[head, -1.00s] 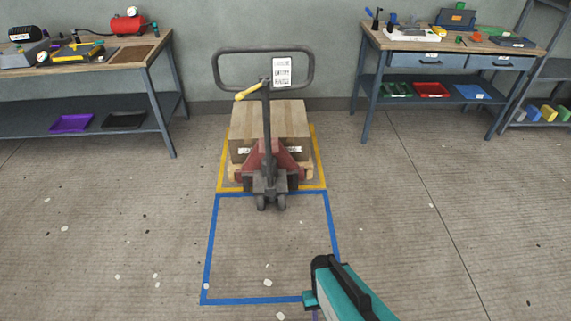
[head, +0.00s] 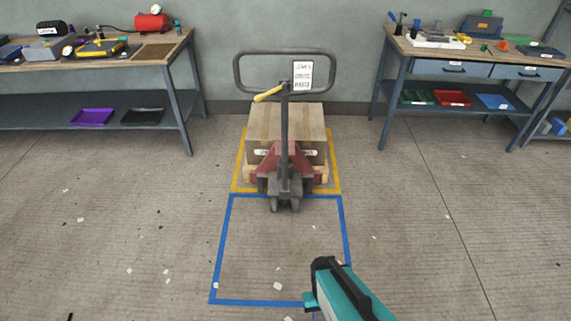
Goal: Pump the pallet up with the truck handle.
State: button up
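A red pallet truck (head: 285,172) stands upright in the middle of the head view, its wheels at the shared edge of two floor outlines. Its dark handle (head: 284,53) is a wide loop on a vertical bar, with a yellow lever (head: 268,94) on the left and a small white label plate (head: 303,75). Behind it a wooden block load (head: 288,119) sits on a pallet (head: 322,174), mostly hidden by the truck. My teal and black arm shows at the bottom right, apart from the truck. I cannot make out my gripper's fingers.
A yellow outline (head: 238,160) surrounds the pallet, and an empty blue outline (head: 279,302) lies in front. A workbench (head: 155,52) stands at the left and another (head: 425,62) at the right, both against the wall. The floor between is open, with small pale scraps.

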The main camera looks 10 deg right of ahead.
aim_at(302, 70)
jog(key=i, duration=0.85)
jog(key=z, duration=0.05)
